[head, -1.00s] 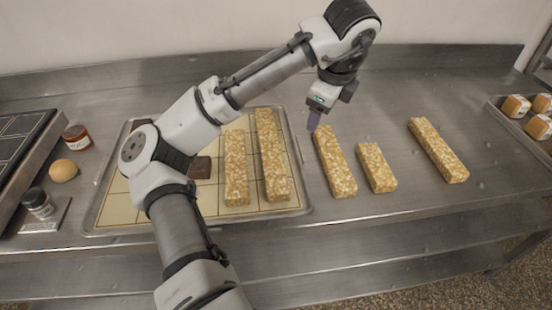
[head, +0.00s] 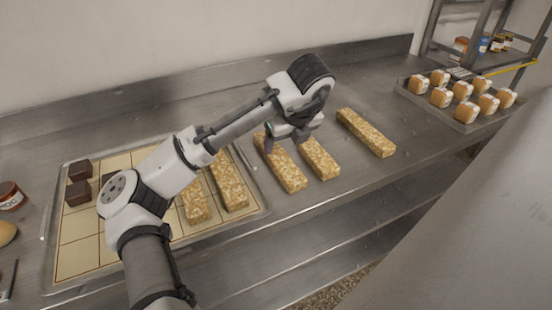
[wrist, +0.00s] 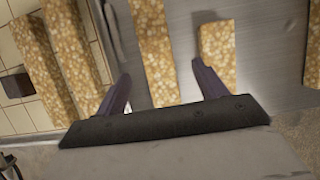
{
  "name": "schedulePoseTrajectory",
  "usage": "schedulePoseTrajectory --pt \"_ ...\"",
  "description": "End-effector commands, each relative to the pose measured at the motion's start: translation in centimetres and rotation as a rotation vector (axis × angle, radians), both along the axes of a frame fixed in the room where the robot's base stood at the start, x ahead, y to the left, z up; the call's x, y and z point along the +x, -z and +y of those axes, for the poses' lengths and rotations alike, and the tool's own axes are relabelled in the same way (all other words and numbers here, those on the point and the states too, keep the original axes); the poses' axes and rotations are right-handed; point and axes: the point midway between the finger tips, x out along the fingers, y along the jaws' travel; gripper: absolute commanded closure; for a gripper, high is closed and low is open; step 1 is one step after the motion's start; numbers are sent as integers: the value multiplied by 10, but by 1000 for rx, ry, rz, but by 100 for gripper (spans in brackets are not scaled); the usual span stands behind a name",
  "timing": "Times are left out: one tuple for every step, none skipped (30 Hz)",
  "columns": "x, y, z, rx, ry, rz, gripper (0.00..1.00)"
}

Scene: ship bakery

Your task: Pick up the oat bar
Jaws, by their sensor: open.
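Several oat bars are in view, golden and grainy. In the head view, three lie on the steel counter: a left one (head: 284,172), a shorter middle one (head: 320,160) and a right one (head: 366,132). Two more (head: 194,204) (head: 231,184) lie on the lined tray (head: 262,208). My gripper (head: 286,141) is open above the far ends of the left and middle counter bars. In the wrist view, the left counter bar (wrist: 155,55) shows between the fingers of my gripper (wrist: 162,68). The middle bar (wrist: 218,55) lies just beyond the right finger. Contact cannot be told.
Dark brown blocks (head: 79,193) sit on the tray's left part. A jar (head: 10,195) stands at the left edge. A tray of packaged orange-and-white items (head: 466,124) is at the right, beside a rack (head: 490,55). Bare counter lies between the right bar and that tray.

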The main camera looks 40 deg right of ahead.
Motion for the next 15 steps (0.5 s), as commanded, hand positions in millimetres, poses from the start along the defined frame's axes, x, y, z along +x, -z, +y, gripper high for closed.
schedulePoseTrajectory --pt "3 5 0 1 -3 0 29" --pt "4 8 0 0 -2 0 29" --pt "6 11 0 1 -1 0 29" --pt "6 12 0 0 -1 -1 29" --pt "7 14 -1 0 -1 -1 29" --pt "8 15 -1 0 -1 -1 29" --pt "9 17 -1 0 -2 -1 29" --pt "10 20 -1 0 -2 0 29" --pt "13 24 0 1 -3 0 29" --pt "15 28 0 1 -4 1 29" --pt "17 32 0 1 -4 1 29" --pt "20 37 0 1 -5 0 29" --pt "22 41 0 0 -4 0 29" --pt "24 46 -1 1 -4 0 29" --pt "25 51 -1 0 -3 1 29"
